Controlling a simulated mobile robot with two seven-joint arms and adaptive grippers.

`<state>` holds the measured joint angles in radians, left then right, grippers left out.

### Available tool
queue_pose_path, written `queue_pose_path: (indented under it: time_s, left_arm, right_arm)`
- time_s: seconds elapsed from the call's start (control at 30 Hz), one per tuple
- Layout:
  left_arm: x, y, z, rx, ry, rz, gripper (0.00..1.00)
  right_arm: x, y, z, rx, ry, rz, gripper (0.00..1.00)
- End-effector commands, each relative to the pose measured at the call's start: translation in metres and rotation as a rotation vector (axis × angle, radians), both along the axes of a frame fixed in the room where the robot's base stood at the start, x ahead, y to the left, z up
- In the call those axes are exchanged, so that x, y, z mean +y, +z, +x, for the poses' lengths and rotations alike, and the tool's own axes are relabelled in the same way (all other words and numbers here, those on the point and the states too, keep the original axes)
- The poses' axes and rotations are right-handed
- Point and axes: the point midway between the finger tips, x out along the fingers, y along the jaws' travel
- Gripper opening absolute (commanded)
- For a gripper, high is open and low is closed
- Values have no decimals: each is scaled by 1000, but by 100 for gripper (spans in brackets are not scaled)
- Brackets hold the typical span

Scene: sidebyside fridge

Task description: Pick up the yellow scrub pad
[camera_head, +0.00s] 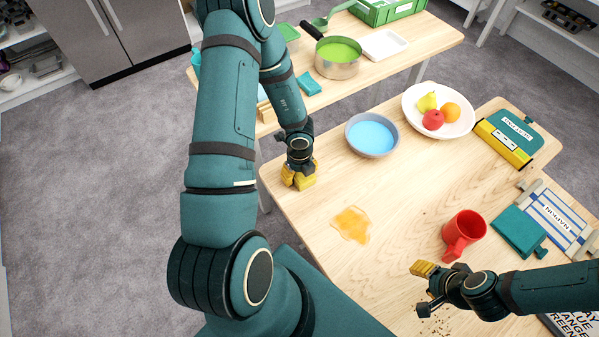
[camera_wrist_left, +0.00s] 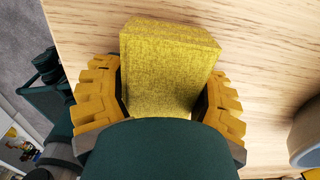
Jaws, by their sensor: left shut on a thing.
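The yellow scrub pad (camera_wrist_left: 168,62) is a fuzzy yellow block between the two orange-yellow fingers of my left gripper (camera_wrist_left: 160,100) in the left wrist view. My left gripper (camera_head: 298,176) is shut on it at the near left edge of the wooden table. In the head view the pad (camera_head: 306,182) is mostly hidden by the fingers, and whether it touches the tabletop I cannot tell. My right gripper (camera_head: 424,289) is open and empty over the front of the table, left of its arm.
An orange spill (camera_head: 351,224) lies on the table (camera_head: 320,240). Around it are a bowl of blue liquid (camera_head: 372,134), a fruit plate (camera_head: 462,100), a red mug (camera_head: 464,230) and a folded napkin (camera_head: 545,225). A second table behind holds a pot (camera_head: 338,58).

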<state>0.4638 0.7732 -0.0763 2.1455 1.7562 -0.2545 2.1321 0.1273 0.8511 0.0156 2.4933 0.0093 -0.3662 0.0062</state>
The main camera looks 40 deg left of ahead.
Motion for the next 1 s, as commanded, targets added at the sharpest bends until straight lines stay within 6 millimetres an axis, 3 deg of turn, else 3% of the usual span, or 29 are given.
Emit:
queue_pose_path:
  time_s: [0.27,0.47,0.67,1.0]
  left_arm:
    - [0,3,0,-1,0,0,34]
    - [0,23,0,-2,1,-1,34]
    - [1,69,0,-3,2,1,34]
    - [1,178,0,-4,3,2,34]
  right_arm:
    - [0,2,1,-1,0,0,47]
    - [-1,12,3,-7,-6,-2,47]
    - [-2,34,10,-22,-16,-5,47]
    - [-4,84,8,-22,-14,6,47]
